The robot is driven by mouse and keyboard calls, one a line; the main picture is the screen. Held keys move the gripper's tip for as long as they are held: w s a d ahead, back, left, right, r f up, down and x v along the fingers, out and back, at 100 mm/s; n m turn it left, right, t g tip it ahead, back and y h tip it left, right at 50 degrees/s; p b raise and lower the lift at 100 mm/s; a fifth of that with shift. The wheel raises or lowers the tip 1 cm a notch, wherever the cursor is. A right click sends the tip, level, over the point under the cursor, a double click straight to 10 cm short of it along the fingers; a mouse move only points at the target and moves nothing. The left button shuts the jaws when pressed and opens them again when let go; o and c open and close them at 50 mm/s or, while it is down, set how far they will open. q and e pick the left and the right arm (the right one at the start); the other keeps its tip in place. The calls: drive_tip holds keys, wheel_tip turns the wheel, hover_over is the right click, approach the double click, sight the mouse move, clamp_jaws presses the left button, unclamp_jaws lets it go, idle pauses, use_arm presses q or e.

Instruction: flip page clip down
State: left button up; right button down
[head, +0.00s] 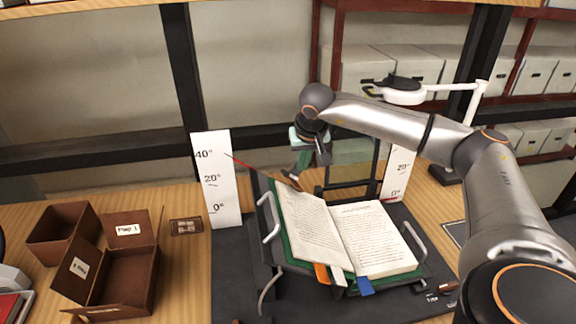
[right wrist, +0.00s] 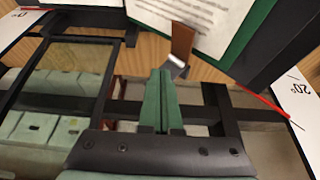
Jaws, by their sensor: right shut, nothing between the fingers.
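The open book (head: 318,232) lies on a green-lined black cradle, its left page side raised and tilted. A small brown clip (head: 291,182) is at the top edge of the left page; in the right wrist view the brown clip (right wrist: 182,38) has a shiny metal end. Bent grey wire arms (head: 270,217) stand at the cradle's left side and at its right side (head: 416,241). My right gripper (head: 298,170) is behind the book's top left, close to the brown clip. Its green fingers (right wrist: 160,72) are shut and empty, apart from the clip in the wrist view. My left gripper is out of view.
A white angle scale (head: 215,180) with a red pointer stands left of the cradle, another (head: 397,174) at its right. Brown boxes (head: 120,275) stand on the left of the table. A white lamp arm (head: 405,92) and a dark frame are behind the book.

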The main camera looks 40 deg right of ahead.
drive_tip(key=r+p, duration=0.1)
drive_tip(key=r, duration=0.1)
drive_tip(key=w+r+p, duration=0.1)
drive_tip(key=r+p, duration=0.1)
drive_tip(key=w+d+r+p, duration=0.1)
drive_tip(key=r, duration=0.2)
drive_tip(key=shift+w+d+r, duration=0.1)
drive_tip(key=shift+d+r, duration=0.05)
drive_tip(key=shift+r, duration=0.6)
